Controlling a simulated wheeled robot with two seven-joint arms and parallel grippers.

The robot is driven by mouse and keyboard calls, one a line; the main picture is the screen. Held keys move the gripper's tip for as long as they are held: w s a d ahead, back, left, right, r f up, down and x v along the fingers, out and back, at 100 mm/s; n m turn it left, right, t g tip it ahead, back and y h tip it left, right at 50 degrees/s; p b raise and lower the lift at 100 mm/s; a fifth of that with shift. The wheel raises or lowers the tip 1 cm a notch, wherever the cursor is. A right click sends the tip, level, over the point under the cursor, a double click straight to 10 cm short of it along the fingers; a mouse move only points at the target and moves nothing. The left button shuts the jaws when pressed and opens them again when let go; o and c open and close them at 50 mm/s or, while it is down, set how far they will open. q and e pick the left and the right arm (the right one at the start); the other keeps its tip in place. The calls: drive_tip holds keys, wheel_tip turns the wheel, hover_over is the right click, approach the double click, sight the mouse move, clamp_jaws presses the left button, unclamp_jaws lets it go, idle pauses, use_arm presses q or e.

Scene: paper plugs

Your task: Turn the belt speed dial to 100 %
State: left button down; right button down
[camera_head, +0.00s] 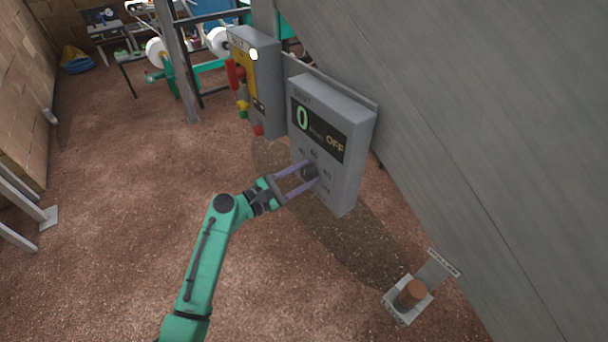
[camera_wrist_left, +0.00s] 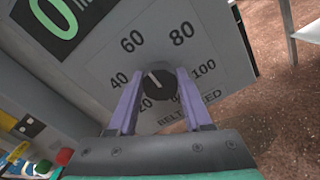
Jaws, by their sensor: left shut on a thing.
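The belt speed dial (camera_wrist_left: 157,84) is a black round knob on the lower face of a grey control box (camera_head: 357,150). Its scale shows 20, 40, 60, 80 and 100 in the left wrist view. A pale mark on the knob points to the upper left, seemingly between 40 and 60. My left gripper (camera_head: 305,172) is shut on the dial, with one purple finger on each side of it. The box's display (camera_head: 318,130) reads a green 0 and OFF. The fingers hide part of the lower scale. My right gripper is not in view.
A second grey box (camera_head: 265,85) with red, yellow and green parts stands to the left. A grey wall (camera_head: 480,130) runs behind on the right. A small stand with a brown cylinder (camera_head: 411,293) is at the lower right. The brown floor at left is open.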

use_arm(q)
drive_tip(key=shift+f, duration=0.1)
drive_tip(key=m+b, duration=0.4)
drive_tip(key=m, duration=0.1)
drive_tip(key=shift+s+f+m, duration=0.1)
drive_tip(key=shift+f+m, duration=0.1)
drive_tip(key=shift+m, duration=0.1)
drive_tip(key=m+b, duration=0.2)
drive_tip(key=m, duration=0.1)
drive_tip(key=m+b, duration=0.3)
drive_tip(key=shift+d+f, duration=0.1)
drive_tip(key=shift+f, duration=0.1)
drive_tip(key=m+b, duration=0.3)
drive_tip(key=m, duration=0.1)
drive_tip(key=shift+f, duration=0.1)
drive_tip(key=m+b, duration=0.3)
drive_tip(key=shift+m, duration=0.3)
drive_tip(key=m+b, duration=0.3)
drive_tip(key=shift+m, duration=0.8)
